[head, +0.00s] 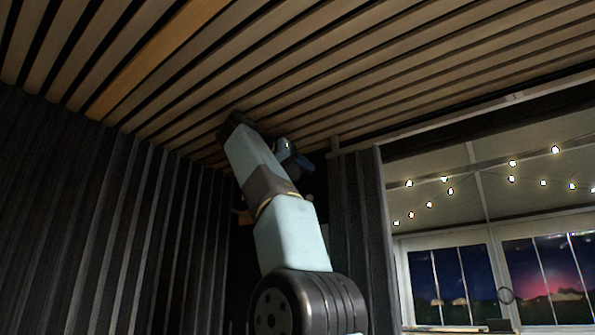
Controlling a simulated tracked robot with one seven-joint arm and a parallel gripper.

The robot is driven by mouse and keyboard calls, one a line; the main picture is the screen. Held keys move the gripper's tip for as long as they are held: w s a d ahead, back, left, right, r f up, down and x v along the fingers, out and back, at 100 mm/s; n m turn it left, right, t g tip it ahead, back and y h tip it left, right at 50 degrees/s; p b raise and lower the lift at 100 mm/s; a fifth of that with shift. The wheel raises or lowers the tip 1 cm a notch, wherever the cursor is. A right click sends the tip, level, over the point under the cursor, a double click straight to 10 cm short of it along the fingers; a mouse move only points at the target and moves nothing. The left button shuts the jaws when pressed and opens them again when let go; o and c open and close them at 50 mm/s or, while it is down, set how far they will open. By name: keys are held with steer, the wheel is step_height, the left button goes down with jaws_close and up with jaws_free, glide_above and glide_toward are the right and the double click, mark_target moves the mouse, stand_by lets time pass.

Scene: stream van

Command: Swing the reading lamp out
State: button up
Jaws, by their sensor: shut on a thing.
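My arm reaches up toward the slatted ceiling in the head view and covers the corner behind it. My gripper cannot be made out; its end of the arm is hidden or lost in the dark. I cannot pick out the reading lamp for certain. A small tan piece (244,216) shows just left of my arm, too small and dark to name.
The wooden slat ceiling (400,60) is close above my arm. Dark pleated curtains (90,220) line the left side, with another dark panel (358,230) right of my arm. At the right is an opening with string lights (512,179) and windows (463,285).

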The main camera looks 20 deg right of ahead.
steer(key=shift+a, duration=0.1)
stand_by(0.3)
steer(key=o, duration=0.6)
steer(key=shift+o, duration=0.6)
steer(key=shift+s+a, duration=0.1)
steer(key=shift+o, duration=1.2)
